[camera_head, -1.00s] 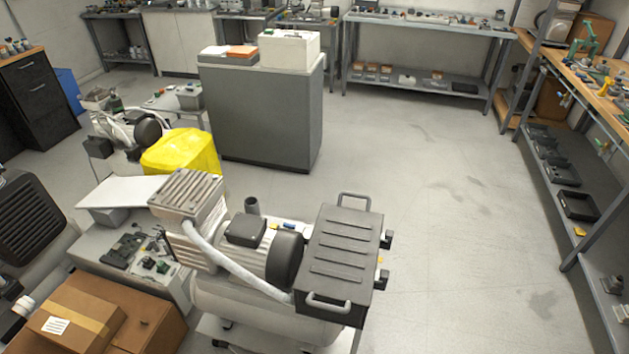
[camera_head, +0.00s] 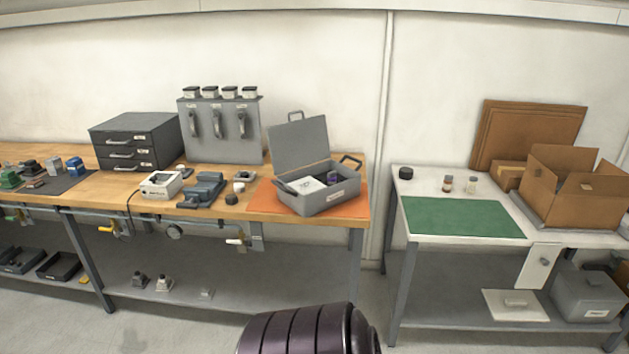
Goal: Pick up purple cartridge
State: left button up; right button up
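A small dark purple thing (camera_head: 333,179), which looks like the purple cartridge, sits inside an open grey metal case (camera_head: 333,203). Only its top shows above the case's front wall. White papers lie beside it, to its left. The case stands on an orange mat (camera_head: 263,199) at the right end of a wooden workbench (camera_head: 112,189), with its lid raised at the back. Neither of my grippers is in view.
Left of the case are a small vise (camera_head: 205,189), a white device (camera_head: 161,185) and a dark drawer unit (camera_head: 134,141). A separate table at right holds a green mat (camera_head: 461,217) and an open cardboard box (camera_head: 568,195). A gap separates bench and table.

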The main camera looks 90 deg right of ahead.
aim_at(332, 178)
jog(key=z, duration=2.9)
jog(key=i, duration=0.25)
